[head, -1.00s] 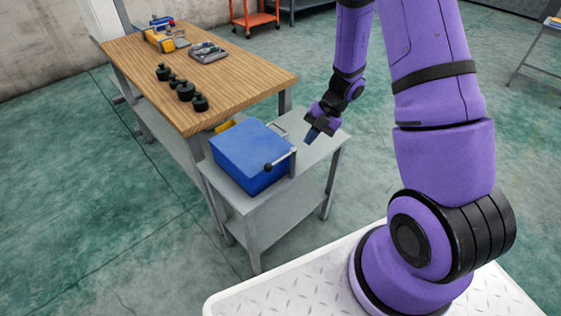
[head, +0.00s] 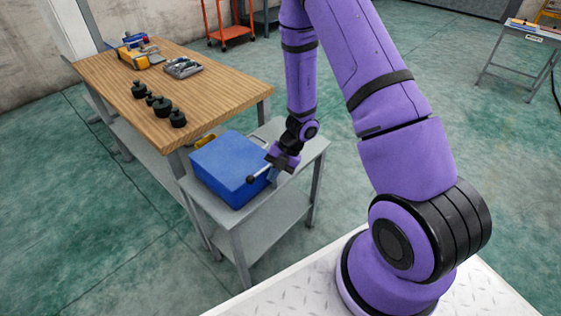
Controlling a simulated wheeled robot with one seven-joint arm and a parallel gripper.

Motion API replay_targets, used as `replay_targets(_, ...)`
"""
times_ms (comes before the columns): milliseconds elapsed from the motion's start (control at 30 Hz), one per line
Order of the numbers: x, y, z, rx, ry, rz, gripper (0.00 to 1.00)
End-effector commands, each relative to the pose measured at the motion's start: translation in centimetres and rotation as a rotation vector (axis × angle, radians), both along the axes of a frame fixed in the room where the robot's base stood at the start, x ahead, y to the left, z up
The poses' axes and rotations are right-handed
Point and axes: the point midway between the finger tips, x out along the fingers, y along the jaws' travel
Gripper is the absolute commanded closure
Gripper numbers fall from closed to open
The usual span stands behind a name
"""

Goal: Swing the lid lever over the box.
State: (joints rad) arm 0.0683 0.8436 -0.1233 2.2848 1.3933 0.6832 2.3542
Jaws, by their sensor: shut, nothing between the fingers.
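The blue box (head: 228,167) sits on a grey side table, its lid looking closed. My gripper (head: 273,174) is at the right side of the box, pointing down, close to the lever. Its fingers are shut and hold nothing. I cannot tell whether they touch the lever.
The grey side table (head: 288,148) has a little bare top right of the box. A wooden workbench (head: 215,90) stands behind left, with several black weights (head: 160,104), a grey tray (head: 183,68) and a yellow tool. A yellow item (head: 205,141) shows behind the box.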

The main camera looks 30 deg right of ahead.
Motion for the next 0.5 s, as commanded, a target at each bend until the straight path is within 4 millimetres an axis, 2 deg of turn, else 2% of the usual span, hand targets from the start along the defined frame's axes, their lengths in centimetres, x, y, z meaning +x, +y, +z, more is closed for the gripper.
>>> replay_targets(33, 0.7, 0.7, 0.0, 0.000, -0.005, 0.004, 1.00)
replay_targets(200, 1.9, 2.2, -0.3, 0.000, -0.004, 0.003, 1.00)
replay_targets(500, 2.4, 2.8, -0.5, 0.000, -0.004, 0.001, 1.00)
